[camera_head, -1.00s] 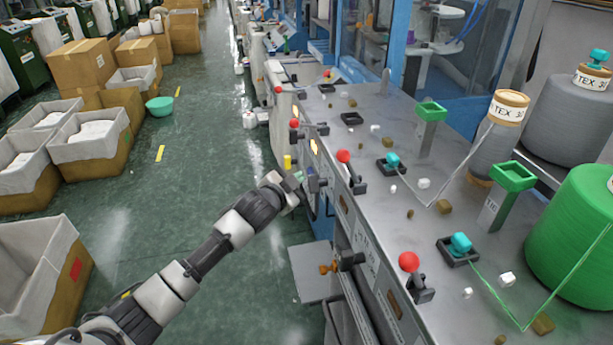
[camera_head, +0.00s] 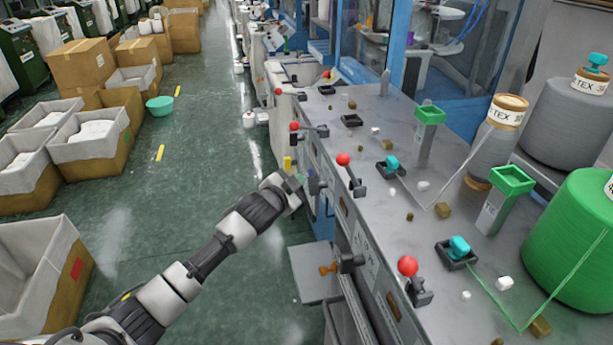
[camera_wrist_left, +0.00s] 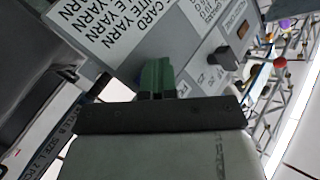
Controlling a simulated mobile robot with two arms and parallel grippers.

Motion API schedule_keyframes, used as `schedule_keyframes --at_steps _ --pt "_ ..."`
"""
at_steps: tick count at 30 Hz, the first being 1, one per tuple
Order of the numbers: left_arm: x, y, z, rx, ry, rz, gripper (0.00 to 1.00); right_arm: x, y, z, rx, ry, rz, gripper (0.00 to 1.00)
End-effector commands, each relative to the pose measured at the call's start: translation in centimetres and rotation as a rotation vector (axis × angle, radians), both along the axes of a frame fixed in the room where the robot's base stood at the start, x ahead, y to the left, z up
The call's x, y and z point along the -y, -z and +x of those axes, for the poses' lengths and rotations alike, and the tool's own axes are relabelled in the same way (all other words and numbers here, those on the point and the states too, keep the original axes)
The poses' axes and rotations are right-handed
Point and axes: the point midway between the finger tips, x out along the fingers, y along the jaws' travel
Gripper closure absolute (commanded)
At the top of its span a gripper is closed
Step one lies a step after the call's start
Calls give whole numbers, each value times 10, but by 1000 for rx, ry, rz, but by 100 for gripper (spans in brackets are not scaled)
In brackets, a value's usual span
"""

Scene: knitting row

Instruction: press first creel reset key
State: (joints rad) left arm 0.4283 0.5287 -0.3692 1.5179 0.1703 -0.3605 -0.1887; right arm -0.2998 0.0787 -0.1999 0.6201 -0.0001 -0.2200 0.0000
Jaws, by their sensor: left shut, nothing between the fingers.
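My left gripper (camera_head: 301,184) is beside the front face of the long grey creel machine (camera_head: 395,225), near its edge. In the left wrist view its green fingers (camera_wrist_left: 157,78) are shut with nothing between them, close to a grey panel (camera_wrist_left: 150,35). The panel carries a large printed yarn label (camera_wrist_left: 105,20) and, to the right, a black knob (camera_wrist_left: 222,57) with small labels. I cannot tell which part is the first creel reset key, nor whether the fingertips touch the panel. My right gripper is not in view.
Red-balled levers (camera_head: 407,265) stick up along the machine's edge. Teal pieces (camera_head: 458,247), green-topped posts (camera_head: 511,181) and a big green yarn cone (camera_head: 580,240) stand on top. A grey plate (camera_head: 315,272) juts out below. The green floor to the left is clear up to the bins (camera_head: 40,270).

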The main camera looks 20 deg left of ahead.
Motion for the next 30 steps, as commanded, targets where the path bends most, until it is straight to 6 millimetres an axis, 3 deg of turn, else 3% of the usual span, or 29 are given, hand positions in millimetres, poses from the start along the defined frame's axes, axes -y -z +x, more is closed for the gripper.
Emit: schedule_keyframes --at_steps 8,24,30 --pt "-1 0 -2 -1 1 0 100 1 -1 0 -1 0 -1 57" --pt "-43 0 -33 -2 0 1 100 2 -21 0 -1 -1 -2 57" --pt "-48 0 -37 -1 -1 0 100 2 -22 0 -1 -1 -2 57"
